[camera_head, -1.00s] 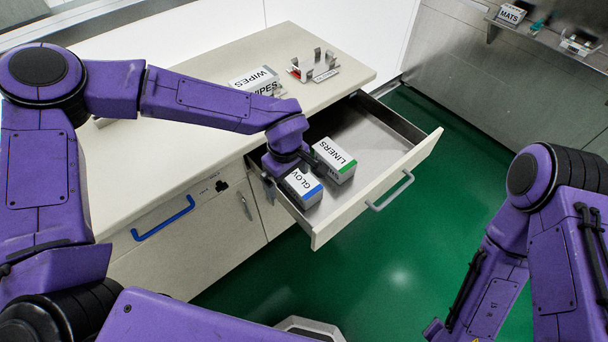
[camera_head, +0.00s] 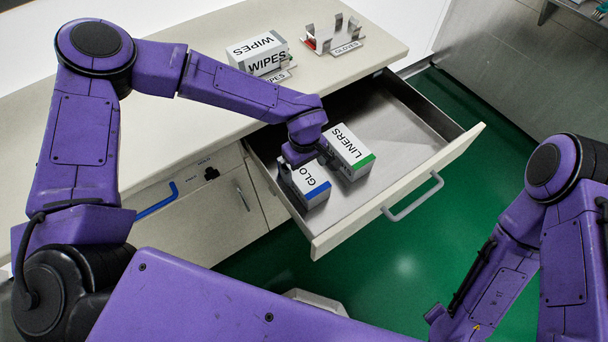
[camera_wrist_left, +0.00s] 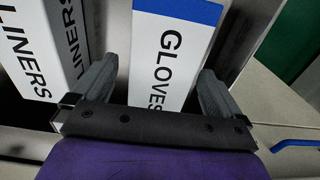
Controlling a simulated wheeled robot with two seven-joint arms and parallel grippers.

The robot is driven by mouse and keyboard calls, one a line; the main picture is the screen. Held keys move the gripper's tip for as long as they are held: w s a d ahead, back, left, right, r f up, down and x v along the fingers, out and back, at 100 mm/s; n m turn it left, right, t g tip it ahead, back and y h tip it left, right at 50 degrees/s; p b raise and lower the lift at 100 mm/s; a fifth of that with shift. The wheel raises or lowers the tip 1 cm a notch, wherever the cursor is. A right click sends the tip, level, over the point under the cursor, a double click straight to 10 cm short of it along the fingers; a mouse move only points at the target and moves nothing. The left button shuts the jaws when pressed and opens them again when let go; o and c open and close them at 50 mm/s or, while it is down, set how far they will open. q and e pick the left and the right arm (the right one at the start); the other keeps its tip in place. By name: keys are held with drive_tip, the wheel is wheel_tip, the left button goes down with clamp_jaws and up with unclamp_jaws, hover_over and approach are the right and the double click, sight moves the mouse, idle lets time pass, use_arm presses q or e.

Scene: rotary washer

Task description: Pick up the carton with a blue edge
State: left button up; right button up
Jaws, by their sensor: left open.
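The carton with a blue edge (camera_head: 316,191), lettered GLOVES, stands in the open drawer (camera_head: 395,172) beside the green-edged LINERS carton (camera_head: 350,150). My left gripper (camera_head: 307,163) is over the blue-edged carton and hides part of its top. In the left wrist view, the open fingers (camera_wrist_left: 157,72) are on either side of the GLOVES carton (camera_wrist_left: 172,38), with one finger in the gap towards the LINERS carton (camera_wrist_left: 35,50). I cannot tell whether the fingers touch the carton. My right arm shows at the right, but its gripper is out of view.
WIPES cartons (camera_head: 257,52) and a metal holder with a GLOVES label (camera_head: 347,48) are on the counter (camera_head: 190,135). The drawer's right part is bare. A blue handle (camera_head: 157,202) is on the cabinet front, left of the drawer. Green floor (camera_head: 400,265) is clear.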

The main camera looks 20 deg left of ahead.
sight(304, 177)
use_arm(q)
drive_tip(key=f+p, duration=0.1)
drive_tip(key=f, duration=0.4)
drive_tip(key=shift+s+a+p, duration=0.1)
drive_tip(key=shift+s+p, duration=0.1)
drive_tip(key=shift+p, duration=0.15)
drive_tip(key=shift+w+f, duration=0.15)
drive_tip(key=shift+f, duration=0.1)
drive_tip(key=shift+r, duration=0.1)
drive_tip(key=c, duration=1.1)
